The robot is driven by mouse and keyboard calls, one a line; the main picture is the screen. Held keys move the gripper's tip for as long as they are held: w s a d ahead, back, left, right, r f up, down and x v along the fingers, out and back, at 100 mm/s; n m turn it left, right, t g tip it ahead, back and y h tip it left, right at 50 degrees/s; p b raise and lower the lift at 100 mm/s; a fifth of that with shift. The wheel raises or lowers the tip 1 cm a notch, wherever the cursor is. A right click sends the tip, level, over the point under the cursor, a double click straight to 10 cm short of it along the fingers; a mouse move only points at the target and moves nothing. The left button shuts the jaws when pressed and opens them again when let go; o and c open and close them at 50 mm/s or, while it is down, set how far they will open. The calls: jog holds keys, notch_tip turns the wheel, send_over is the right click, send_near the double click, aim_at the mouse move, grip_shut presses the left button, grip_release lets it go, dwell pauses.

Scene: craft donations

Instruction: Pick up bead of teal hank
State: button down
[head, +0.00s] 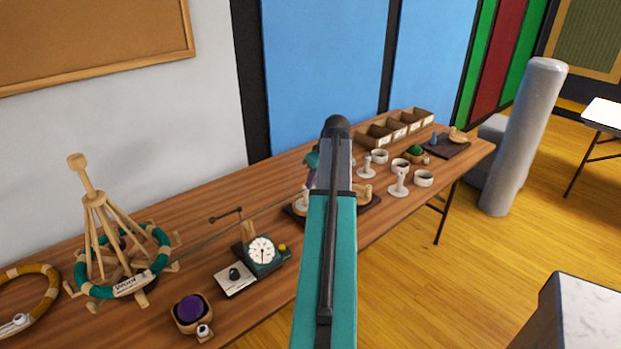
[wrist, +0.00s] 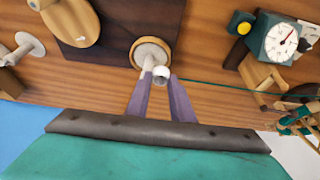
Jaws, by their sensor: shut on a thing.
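The teal hank (head: 140,278) sits on a wooden swift at the left of the head view, with a paper label on it. A thin teal strand (head: 230,229) runs from it to the right, to my gripper (head: 312,180). In the wrist view, the small white bead (wrist: 161,71) is between the fingertips of my gripper (wrist: 160,77), which is shut on it. The strand (wrist: 220,85) leads from there toward the hank (wrist: 296,120) at the right edge. In the head view my arm hides the bead.
A dial device (head: 262,252) and a purple ball in a bowl (head: 188,308) stand near the swift. White cups (head: 400,165) and a divided wooden tray (head: 378,136) stand farther right.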

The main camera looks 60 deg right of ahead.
jog(key=s+a+b, duration=0.1)
jog(key=s+a, duration=0.4)
jog(key=s, duration=0.1)
jog(key=shift+s+a+r, duration=0.15)
jog(key=shift+s+r, duration=0.15)
jog(key=shift+r, duration=0.1)
jog(key=shift+w, duration=0.1)
dwell(0.4)
